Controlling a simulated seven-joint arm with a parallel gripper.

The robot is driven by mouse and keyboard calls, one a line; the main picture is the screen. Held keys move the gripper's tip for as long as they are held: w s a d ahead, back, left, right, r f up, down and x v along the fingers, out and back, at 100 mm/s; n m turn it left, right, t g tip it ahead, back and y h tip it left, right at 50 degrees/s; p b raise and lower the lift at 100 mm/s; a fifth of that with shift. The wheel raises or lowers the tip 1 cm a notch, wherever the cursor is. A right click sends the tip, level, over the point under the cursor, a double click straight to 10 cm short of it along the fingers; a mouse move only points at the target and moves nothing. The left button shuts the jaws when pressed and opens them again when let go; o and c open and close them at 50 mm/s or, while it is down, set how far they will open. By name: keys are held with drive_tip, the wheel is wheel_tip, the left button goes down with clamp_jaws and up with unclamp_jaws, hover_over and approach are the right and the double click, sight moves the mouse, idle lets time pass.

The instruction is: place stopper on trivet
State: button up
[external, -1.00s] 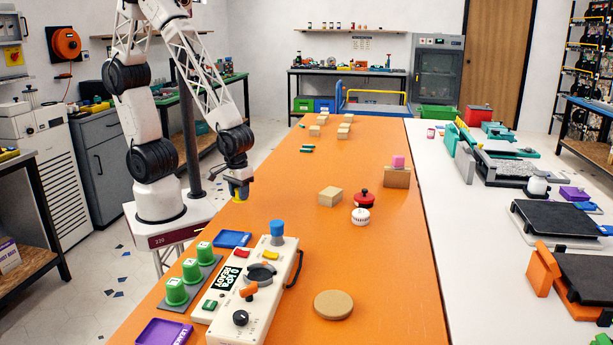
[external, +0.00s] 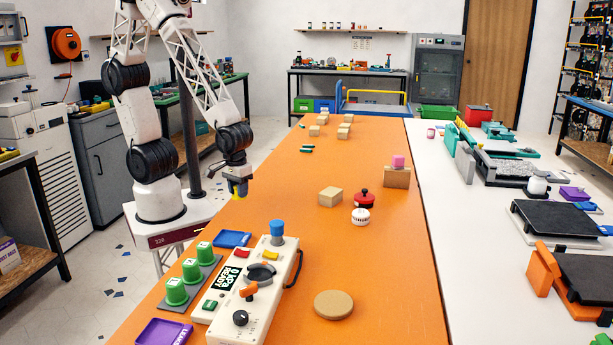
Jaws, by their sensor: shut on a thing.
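My gripper (external: 238,188) hangs over the left edge of the orange table, beyond the control box. It is shut on a small yellow thing (external: 238,194), probably the stopper; the fingers and distance hide its full shape. The thing appears held above the table. The trivet is most likely the round, flat, tan cork disc (external: 333,304), lying near the front of the orange table with nothing on it. My gripper is well behind and to the left of this disc.
A wooden block (external: 330,196), red-lidded pot (external: 364,198) and white dial (external: 361,216) stand behind the disc.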

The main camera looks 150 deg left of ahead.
wheel_tip(320, 180, up, 7)
drive_tip(key=shift+f, duration=0.2)
drive_tip(key=shift+w+a, duration=0.1)
drive_tip(key=shift+w, duration=0.75)
drive_tip(key=shift+w+a+r, duration=0.1)
drive_tip(key=shift+w, duration=0.25)
drive_tip(key=w+d+f, duration=0.1)
drive_tip(key=w+d, duration=0.1)
drive_tip(key=w, duration=1)
drive_tip(key=w+d+f, duration=0.1)
drive_tip(key=w+f, duration=0.1)
drive_tip(key=w, duration=1)
drive_tip(key=w+d+f, duration=0.1)
drive_tip(key=w+d, duration=0.1)
drive_tip(key=w, duration=1)
drive_tip(key=shift+w+d+f, duration=0.2)
drive_tip(key=shift+w+d, duration=0.1)
drive_tip(key=shift+w, duration=0.05)
drive_tip(key=shift+f, duration=0.45)
drive_tip(key=shift+w, duration=0.1)
